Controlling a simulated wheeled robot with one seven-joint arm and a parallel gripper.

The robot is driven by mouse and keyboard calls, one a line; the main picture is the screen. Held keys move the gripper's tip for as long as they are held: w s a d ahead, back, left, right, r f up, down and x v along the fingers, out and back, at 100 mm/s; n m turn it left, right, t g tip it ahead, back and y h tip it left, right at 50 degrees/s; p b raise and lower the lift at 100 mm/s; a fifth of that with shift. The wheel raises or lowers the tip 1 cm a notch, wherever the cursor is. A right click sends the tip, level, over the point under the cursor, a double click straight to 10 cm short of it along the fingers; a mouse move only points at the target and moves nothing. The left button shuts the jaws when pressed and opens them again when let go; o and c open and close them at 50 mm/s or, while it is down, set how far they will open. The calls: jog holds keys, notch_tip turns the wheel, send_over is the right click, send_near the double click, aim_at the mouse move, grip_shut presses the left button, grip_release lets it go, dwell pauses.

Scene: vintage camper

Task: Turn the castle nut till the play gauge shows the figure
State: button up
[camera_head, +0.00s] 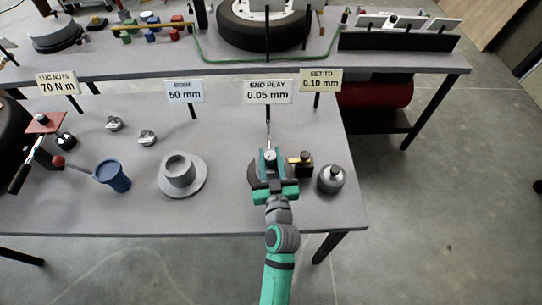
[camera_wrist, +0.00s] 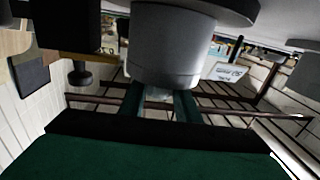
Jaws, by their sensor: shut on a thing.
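My gripper (camera_head: 270,172) is over the right part of the front bench in the head view, in front of the end play sign. In the wrist view my gripper's fingers (camera_wrist: 158,106) are closed on a small pale piece at the end of a thick grey cylinder (camera_wrist: 163,50). It appears to be the castle nut (camera_wrist: 158,92); its slots cannot be made out. In the head view my gripper hides it. The end play sign (camera_head: 267,91) reads 0.05 mm. The target sign (camera_head: 320,80) reads SET TO 0.10 mm.
A black block with a brass part (camera_head: 302,165) and a round grey weight-like piece (camera_head: 331,179) stand close right of my gripper. A grey flanged cup (camera_head: 181,174) and blue cup (camera_head: 113,176) stand left. A wheel (camera_head: 262,25) lies on the back bench.

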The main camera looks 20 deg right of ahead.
jog(key=shift+n+y, duration=1.3)
jog(key=shift+y, duration=0.7)
jog(key=shift+s+f+n+y, duration=0.15)
jog(key=shift+n+y, duration=1.05)
jog(key=shift+y, duration=0.7)
jog(key=shift+n+y, duration=0.4)
jog(key=shift+y, duration=0.2)
jog(key=o, duration=1)
jog(key=shift+o, duration=0.2)
jog(key=shift+s+d, duration=0.15)
jog(key=shift+d, duration=0.05)
jog(key=v, duration=1)
jog(key=shift+r, duration=0.25)
jog(key=shift+s, duration=0.15)
